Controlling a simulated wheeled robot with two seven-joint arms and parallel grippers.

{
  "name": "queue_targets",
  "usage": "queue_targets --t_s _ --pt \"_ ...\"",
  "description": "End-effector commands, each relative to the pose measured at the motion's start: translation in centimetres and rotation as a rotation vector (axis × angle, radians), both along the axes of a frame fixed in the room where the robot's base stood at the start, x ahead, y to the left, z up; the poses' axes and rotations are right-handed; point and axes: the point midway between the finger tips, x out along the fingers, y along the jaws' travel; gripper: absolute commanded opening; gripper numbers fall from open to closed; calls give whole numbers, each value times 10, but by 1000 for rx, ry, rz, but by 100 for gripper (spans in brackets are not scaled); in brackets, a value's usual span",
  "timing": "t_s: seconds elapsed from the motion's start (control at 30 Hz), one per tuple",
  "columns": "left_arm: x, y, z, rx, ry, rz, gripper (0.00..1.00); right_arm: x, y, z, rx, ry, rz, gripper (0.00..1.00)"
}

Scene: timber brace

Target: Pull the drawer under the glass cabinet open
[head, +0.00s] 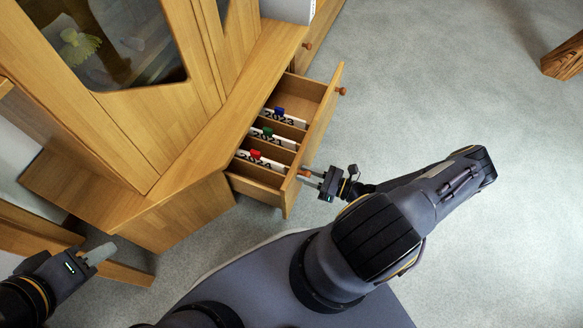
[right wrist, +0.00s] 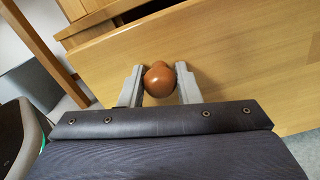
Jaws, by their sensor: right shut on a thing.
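The drawer (head: 323,127) under the glass cabinet (head: 150,110) is pulled out, and its inside shows in the head view. It has compartments with white labels reading 2023, 2021 and 2024, with blue, green and red tabs. A round wooden knob (head: 304,173) sits at the near end of its front, and another knob (head: 341,91) at the far end. My right gripper (head: 312,179) is shut on the near knob; in the right wrist view the brown knob (right wrist: 159,78) is between the two fingers. My left gripper (head: 102,252) is at the lower left, away from the drawer; its finger gap is unclear.
A white box (head: 288,10) stands on the cabinet ledge at the top. A wooden beam end (head: 563,58) is at the upper right. Wooden bars (head: 100,262) lie near my left gripper. The grey floor (head: 440,90) right of the drawer is clear.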

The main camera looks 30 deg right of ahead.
Motion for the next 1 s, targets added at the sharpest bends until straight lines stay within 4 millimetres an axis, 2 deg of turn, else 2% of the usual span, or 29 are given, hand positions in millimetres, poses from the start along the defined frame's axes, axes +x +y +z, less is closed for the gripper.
queue_targets --t_s 0.2,0.5,0.73,1.0 --pt "0 0 -4 0 0 0 36 -34 -26 -1 -2 1 0 0" --pt "0 0 -10 0 0 0 36 -73 -57 -1 -1 1 -1 0" --pt "0 0 -13 0 0 0 36 -92 -71 -1 0 0 0 0" --pt "0 0 -14 0 0 0 36 -100 -78 0 1 -1 1 0"
